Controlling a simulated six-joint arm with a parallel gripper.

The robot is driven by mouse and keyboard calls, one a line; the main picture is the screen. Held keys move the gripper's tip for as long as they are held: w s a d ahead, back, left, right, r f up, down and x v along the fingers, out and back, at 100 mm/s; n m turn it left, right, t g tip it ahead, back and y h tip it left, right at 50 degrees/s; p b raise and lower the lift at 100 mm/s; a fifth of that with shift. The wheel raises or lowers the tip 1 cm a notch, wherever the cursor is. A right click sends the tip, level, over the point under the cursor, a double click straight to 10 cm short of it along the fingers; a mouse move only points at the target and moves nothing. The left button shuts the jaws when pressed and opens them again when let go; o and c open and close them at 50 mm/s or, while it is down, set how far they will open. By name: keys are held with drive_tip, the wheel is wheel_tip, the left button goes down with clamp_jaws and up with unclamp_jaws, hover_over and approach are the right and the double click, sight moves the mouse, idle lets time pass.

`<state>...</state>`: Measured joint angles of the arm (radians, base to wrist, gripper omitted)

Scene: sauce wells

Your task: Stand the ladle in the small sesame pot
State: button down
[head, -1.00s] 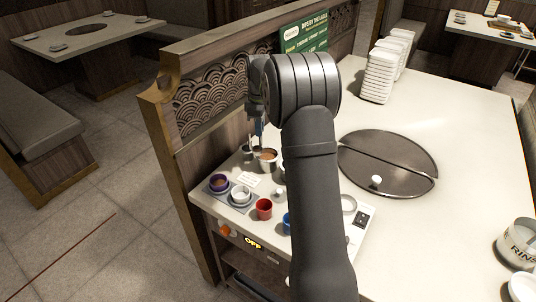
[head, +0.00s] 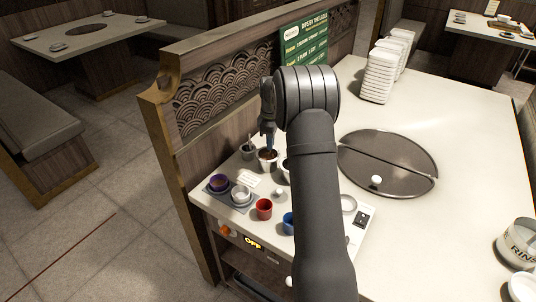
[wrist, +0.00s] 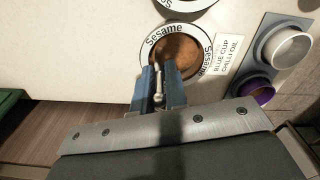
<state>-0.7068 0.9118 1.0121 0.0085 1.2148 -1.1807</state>
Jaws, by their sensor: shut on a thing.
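The small sesame pot (head: 267,165) is a light metal pot of brown sauce at the back of the counter. In the wrist view the sesame pot (wrist: 203,66) shows its lettered rim close ahead of the fingers. My gripper (head: 268,144) is directly above this pot in the head view. In the wrist view my gripper (wrist: 159,92) has its blue fingers shut on the thin metal handle of the ladle (wrist: 158,97). The handle reaches toward the sauce. The ladle's bowl is not clearly visible, and I cannot tell whether it touches the pot's bottom.
A smaller grey pot (head: 247,153) stands just left of the sesame pot. Purple (head: 219,183) and white (head: 240,194) cups sit on a grey tray; red (head: 264,208) and blue (head: 288,222) cups stand nearer. A printed card (head: 250,180) lies between. The wooden partition (head: 210,140) rises behind.

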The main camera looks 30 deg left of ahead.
drive_tip(key=shift+f, duration=0.4)
idle(0.5)
drive_tip(key=c, duration=0.7)
unclamp_jaws()
drive_tip(key=shift+r, duration=0.15)
drive_tip(key=shift+r, duration=4.4)
drive_tip(key=shift+f, duration=4.25)
drive_tip(key=shift+r, duration=0.15)
